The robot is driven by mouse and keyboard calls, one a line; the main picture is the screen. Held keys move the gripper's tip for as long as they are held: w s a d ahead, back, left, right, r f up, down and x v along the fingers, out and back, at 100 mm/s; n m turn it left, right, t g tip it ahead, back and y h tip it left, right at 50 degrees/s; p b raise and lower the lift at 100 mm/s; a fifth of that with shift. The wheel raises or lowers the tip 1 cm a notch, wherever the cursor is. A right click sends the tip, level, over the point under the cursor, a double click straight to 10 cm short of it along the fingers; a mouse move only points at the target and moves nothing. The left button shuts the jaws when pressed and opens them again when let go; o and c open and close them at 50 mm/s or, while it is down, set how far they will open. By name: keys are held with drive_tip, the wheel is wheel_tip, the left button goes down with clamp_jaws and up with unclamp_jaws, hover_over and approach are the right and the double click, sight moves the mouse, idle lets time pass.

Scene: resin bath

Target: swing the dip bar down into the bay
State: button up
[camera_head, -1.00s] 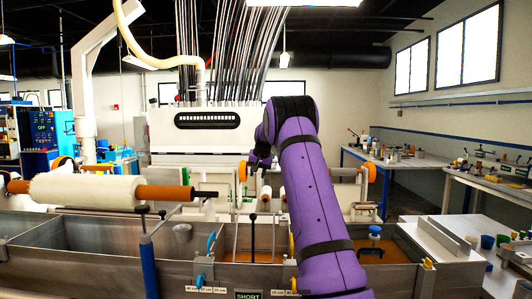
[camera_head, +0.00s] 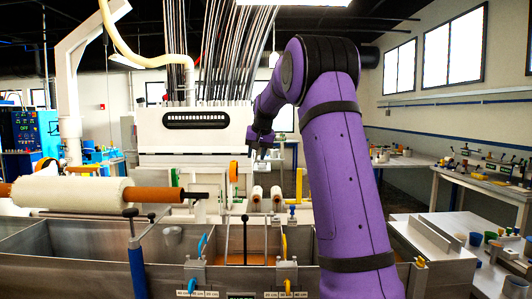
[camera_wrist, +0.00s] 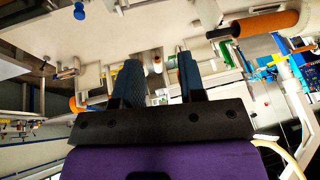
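My gripper (camera_head: 260,146) is raised beyond the resin bath, in front of the white machine. In the wrist view its two dark, ribbed fingers (camera_wrist: 159,84) stand apart with nothing held between them. A thin dark upright rod with a small knob (camera_head: 245,238) stands at the middle bay of the bath; it may be part of the dip bar, but I cannot tell for sure. My gripper is well above and beyond it, not touching it. My purple arm hides the right part of the bath.
The steel bath (camera_head: 75,240) runs across the front, with blue (camera_head: 202,245) and yellow (camera_head: 284,247) handles on its front wall. A white roll on an orange core (camera_head: 80,193) lies over its left side. The white machine (camera_head: 190,143) stands behind. A side table (camera_head: 440,238) is at right.

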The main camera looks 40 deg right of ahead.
drive_tip(key=shift+s+a+r, duration=0.2)
drive_tip(key=shift+s, duration=0.2)
drive_tip(key=shift+s+a+r, duration=0.15)
drive_tip(key=shift+s+a, duration=0.05)
drive_tip(key=shift+s, duration=0.2)
drive_tip(key=shift+w+d+f, duration=0.1)
drive_tip(key=shift+f, duration=0.05)
drive_tip(key=c, duration=0.5)
drive_tip(key=w+d+f+g, duration=0.1)
drive_tip(key=f, duration=0.2)
drive_tip(key=w+d+f+y, duration=0.1)
drive_tip(key=w+f, duration=0.1)
drive_tip(key=f, duration=0.1)
drive_tip(key=w+d+f+g+y, duration=0.1)
drive_tip(key=d+f, duration=0.1)
drive_tip(key=f, duration=0.2)
drive_tip(key=shift+w+f+m+g, duration=0.1)
drive_tip(key=shift+w+m+g, duration=0.2)
drive_tip(key=shift+w+m, duration=0.1)
clamp_jaws()
wheel_tip(320, 180, down, 13)
drive_tip(key=w+a, duration=0.1)
drive_tip(key=a, duration=0.2)
drive_tip(key=shift+w, duration=0.4)
